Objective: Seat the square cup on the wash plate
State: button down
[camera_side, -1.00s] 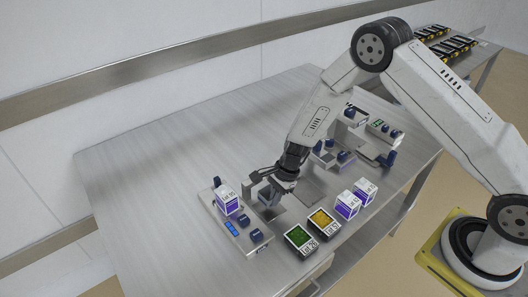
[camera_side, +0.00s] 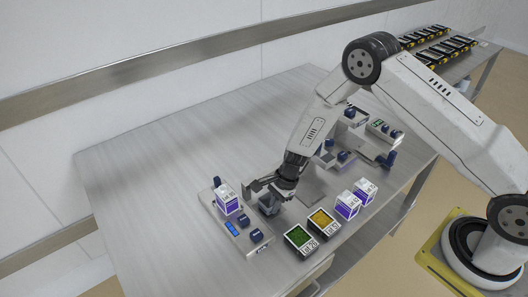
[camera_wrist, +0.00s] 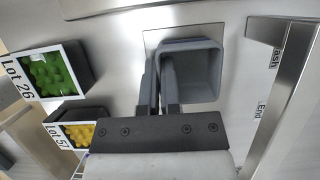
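The square cup (camera_wrist: 203,75) is dark grey, open-topped and hollow. My gripper (camera_wrist: 160,82) has its two fingers close together at the cup's left wall, one outside and one inside, and appears shut on that wall. In the side view the cup (camera_side: 269,205) hangs below my gripper (camera_side: 262,186), low over the table beside the left fixture. A thin square metal plate (camera_wrist: 152,38), which looks like the wash plate, shows behind the cup in the wrist view. The cup covers most of it; I cannot tell whether they touch.
The left fixture (camera_side: 240,237) has blue knobs and a white-purple box (camera_side: 227,199). In the wrist view its metal bar (camera_wrist: 292,95) stands right of the cup. Green (camera_side: 299,238) and yellow (camera_side: 320,221) trays and two more boxes (camera_side: 347,204) lie nearby. Another fixture (camera_side: 372,151) is behind.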

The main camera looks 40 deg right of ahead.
jog(key=shift+f, duration=0.2)
dwell(0.4)
jog(key=c, duration=0.7)
grip_release()
jog(key=shift+c, duration=0.2)
jog(key=shift+r, duration=0.1)
jog(key=shift+r, duration=3.9)
jog(key=shift+r, duration=0.1)
